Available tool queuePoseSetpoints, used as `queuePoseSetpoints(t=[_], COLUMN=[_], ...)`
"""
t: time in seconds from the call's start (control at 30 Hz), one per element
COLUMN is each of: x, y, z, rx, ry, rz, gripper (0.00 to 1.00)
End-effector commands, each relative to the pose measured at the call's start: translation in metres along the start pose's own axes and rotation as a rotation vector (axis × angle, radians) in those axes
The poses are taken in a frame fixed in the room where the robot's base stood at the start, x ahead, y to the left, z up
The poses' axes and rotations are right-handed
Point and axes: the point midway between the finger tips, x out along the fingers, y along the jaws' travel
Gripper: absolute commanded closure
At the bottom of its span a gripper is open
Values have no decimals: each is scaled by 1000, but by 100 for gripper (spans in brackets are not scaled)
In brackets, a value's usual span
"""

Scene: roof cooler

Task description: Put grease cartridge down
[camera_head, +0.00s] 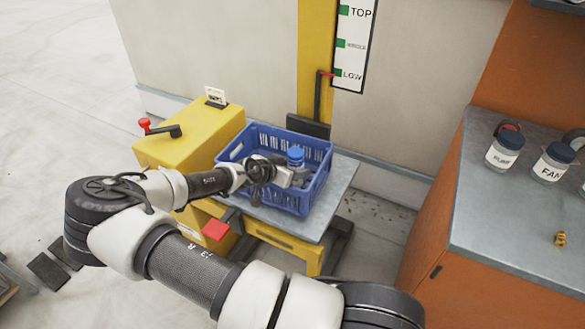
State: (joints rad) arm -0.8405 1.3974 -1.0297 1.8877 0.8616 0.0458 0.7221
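My gripper (300,179) is over the blue crate (278,202), its fingers at or below the crate's rim level. A blue-capped cylinder (296,158), which looks like the grease cartridge, stands about upright right at the fingers. Its lower part is hidden by the gripper. The view is too small to show whether the fingers close on it or whether it touches the crate floor.
The crate stands on a grey platform (335,190) beside a yellow housing (190,145) with a red-knobbed crank (145,125). A post with a level scale (354,45) rises behind. At right, a grey-topped orange cabinet (500,225) holds labelled jars (504,150).

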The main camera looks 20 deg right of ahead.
Motion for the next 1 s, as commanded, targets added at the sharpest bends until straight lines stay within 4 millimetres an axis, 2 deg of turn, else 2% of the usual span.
queuePoseSetpoints(t=[0.27,0.47,0.57,0.8,1.0], x=[0,-9,-25,-82,-114], y=[0,0,-2,-1,-1], z=[0,-14,-10,-10,-10], rx=[0,0,-3,-4,-2], ry=[0,0,0,1,1], rz=[0,0,-4,-3,-2], gripper=[41,41,41,41,41])
